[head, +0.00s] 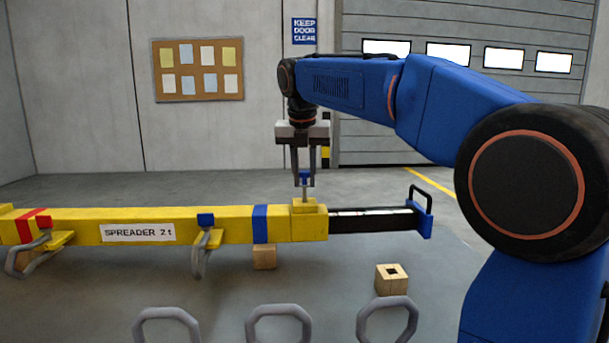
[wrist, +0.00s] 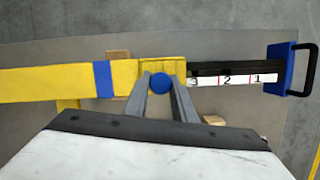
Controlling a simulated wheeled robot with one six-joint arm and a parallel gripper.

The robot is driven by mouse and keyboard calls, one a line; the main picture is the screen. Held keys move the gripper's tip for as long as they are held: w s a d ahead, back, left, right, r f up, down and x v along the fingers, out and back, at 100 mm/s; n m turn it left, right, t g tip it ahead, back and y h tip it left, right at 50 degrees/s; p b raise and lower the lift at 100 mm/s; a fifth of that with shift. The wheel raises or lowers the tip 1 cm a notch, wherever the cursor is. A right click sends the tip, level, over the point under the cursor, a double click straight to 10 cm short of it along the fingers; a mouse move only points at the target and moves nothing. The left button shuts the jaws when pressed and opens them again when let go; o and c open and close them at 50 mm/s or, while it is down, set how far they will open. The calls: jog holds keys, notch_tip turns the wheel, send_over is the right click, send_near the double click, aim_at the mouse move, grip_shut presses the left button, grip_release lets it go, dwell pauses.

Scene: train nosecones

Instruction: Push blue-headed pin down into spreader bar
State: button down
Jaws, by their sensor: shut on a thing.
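The blue-headed pin (head: 305,176) stands upright above the yellow collar at the right end of the yellow spreader bar (head: 85,226). My gripper (head: 304,184) points down and is shut on the pin, with its fingers around the blue head. The grey shank shows below the fingertips and reaches the collar top; how deep its tip sits cannot be told. In the wrist view the round blue head (wrist: 161,83) lies between my fingertips (wrist: 160,82), over the collar (wrist: 178,66). The head is clear of the collar top.
A black inner beam (head: 370,219) with a blue end plate and handle extends right from the bar. Its scale shows 3, 2 and 1 in the wrist view. Shackles hang from the bar. A wooden block (head: 392,280) and loose grey links (head: 278,323) are in front.

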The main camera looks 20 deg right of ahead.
aim_at(304, 185)
jog(key=shift+f, duration=1.9)
dwell(0.5)
jog(key=c, duration=1.4)
grip_release()
jog(key=v, duration=1.7)
jog(key=shift+s+r, duration=0.1)
jog(key=shift+r, duration=0.05)
jog(key=shift+s, duration=0.1)
